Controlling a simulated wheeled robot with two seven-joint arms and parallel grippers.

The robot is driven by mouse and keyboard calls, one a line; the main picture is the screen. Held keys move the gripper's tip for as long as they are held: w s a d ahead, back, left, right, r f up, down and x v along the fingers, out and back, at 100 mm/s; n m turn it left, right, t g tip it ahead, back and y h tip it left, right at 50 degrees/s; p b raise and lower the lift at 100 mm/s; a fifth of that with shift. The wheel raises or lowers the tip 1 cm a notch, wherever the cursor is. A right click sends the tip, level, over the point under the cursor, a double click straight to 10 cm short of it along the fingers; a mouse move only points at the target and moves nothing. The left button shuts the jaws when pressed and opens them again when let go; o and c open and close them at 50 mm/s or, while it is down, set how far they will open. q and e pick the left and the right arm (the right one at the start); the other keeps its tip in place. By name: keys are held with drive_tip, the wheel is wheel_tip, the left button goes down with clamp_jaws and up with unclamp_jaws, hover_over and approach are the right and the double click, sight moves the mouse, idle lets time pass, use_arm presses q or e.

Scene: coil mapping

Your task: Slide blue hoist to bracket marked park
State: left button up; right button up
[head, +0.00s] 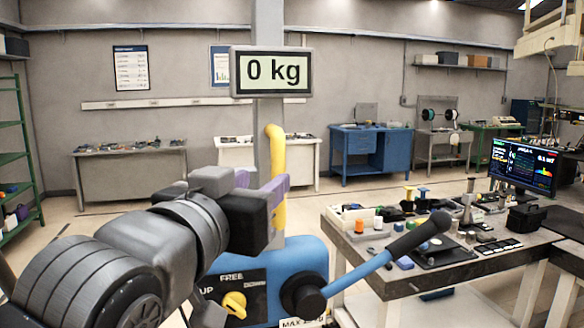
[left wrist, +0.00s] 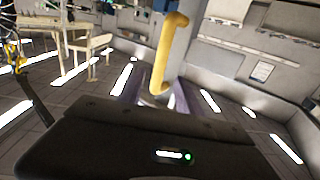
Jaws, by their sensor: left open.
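The blue hoist (head: 312,262) stands at lower centre on a grey vertical mast (head: 268,22). Its black panel (head: 255,283) reads FREE and UP and carries a yellow knob (head: 235,303). A long black-ended lever (head: 385,262) points right. A yellow upright handle (head: 276,150) rises above the body. My left gripper (head: 270,187), with purple fingers, is open at the lower part of the handle. In the left wrist view the handle (left wrist: 166,55) comes down between the open fingers (left wrist: 158,95); contact cannot be told. No bracket marked park is visible. My right gripper is out of view.
A display (head: 271,72) on the mast reads 0 kg. A cluttered workbench (head: 425,283) with a monitor (head: 522,165) stands right, near the lever's end. A green shelf (head: 20,150) is far left. Benches line the back wall, with open floor before them.

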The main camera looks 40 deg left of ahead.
sight(276, 173)
use_arm(q)
drive_tip(key=p+x, duration=0.2)
drive_tip(key=x, duration=0.4)
drive_tip(key=shift+w+p, duration=0.25)
drive_tip(key=shift+p, duration=0.15)
drive_tip(key=shift+w+a, duration=0.15)
drive_tip(key=shift+w, duration=0.4)
clamp_jaws()
idle(1.1)
